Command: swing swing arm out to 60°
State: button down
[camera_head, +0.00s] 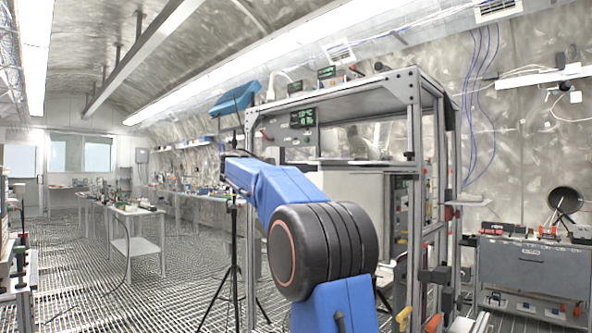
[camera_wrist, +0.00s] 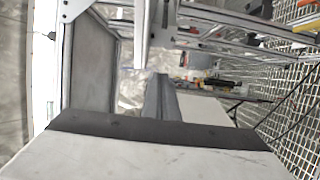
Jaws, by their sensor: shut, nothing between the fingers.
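My gripper (camera_wrist: 158,80) shows in the wrist view as a dark grey finger shape, shut and empty, beyond the pale housing with its black band. A pale metal bar (camera_wrist: 143,35) comes down from the top edge and ends close to the fingertips; I cannot tell whether they touch. It may be the swing arm, but I cannot be sure, and its angle cannot be read. In the head view my blue arm reaches up and left in front of the metal frame rack (camera_head: 413,130). It hides part of the rack, and my gripper is not clearly visible there.
A grey cabinet (camera_head: 530,268) with tools stands at the right. Workbenches (camera_head: 138,245) line the left and back. The grated floor (camera_head: 150,300) is open left of the tripod.

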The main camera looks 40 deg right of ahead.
jog(key=shift+s+a, duration=0.6)
jog(key=shift+s, duration=0.2)
jog(key=shift+s+a, duration=0.6)
jog(key=shift+s, duration=0.2)
jog(key=shift+s+a+n+t+h, duration=0.1)
jog(key=shift+s+a+n+t, duration=0.15)
jog(key=shift+s+a+t, duration=0.3)
jog(key=shift+s+a+n+t+h, duration=0.1)
jog(key=shift+s+a+n+t, duration=0.2)
jog(key=shift+s, duration=0.4)
jog(key=shift+s+a+n+t+h, duration=0.1)
jog(key=shift+s+a+n+t, duration=0.15)
jog(key=shift+s+a+t, duration=0.3)
jog(key=shift+d, duration=0.25)
jog(key=shift+w+d, duration=0.15)
jog(key=shift+w, duration=0.15)
send_near(320, 167)
jog(key=w, duration=0.1)
jog(key=w+a, duration=0.1)
jog(key=w, duration=0.1)
jog(key=shift+w+a, duration=0.25)
jog(key=shift+w, duration=0.05)
